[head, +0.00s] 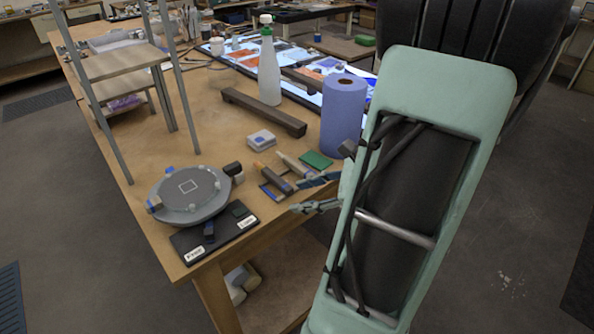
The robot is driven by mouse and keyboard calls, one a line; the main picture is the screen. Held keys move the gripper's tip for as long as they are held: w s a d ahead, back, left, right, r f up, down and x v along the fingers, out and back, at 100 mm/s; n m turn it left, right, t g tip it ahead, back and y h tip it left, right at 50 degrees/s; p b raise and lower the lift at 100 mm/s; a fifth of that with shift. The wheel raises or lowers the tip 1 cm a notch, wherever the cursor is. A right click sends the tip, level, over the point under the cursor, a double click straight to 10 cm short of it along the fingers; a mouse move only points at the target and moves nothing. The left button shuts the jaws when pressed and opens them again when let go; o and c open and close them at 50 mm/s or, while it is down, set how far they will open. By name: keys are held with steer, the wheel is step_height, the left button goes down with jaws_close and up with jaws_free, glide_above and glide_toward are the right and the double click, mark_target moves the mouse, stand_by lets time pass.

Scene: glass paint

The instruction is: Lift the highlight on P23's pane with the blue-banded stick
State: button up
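Two sticks lie in a blue-edged rest to the right: a brown one with a dark end (272,178) and a paler one (292,163). I cannot tell which has a blue band. My gripper (295,197) is at the table's front edge, right of the sticks. Its two fingers look apart, with nothing seen between them. My arm hides its rear part.
A wooden shelf stand (120,62) rises at left.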

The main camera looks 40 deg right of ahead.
mark_target(302, 168)
steer(key=d+r+m+t+h, duration=0.2)
steer(key=d+m+t+h, duration=0.2)
steer(key=d+m, duration=0.4)
steer(key=x, duration=0.4)
steer(key=shift+w+a+b, duration=0.15)
steer(key=shift+a+b, duration=0.05)
steer(key=shift+b, duration=0.2)
steer(key=shift+x, duration=3)
steer(key=shift+a, duration=0.15)
jaws_close()
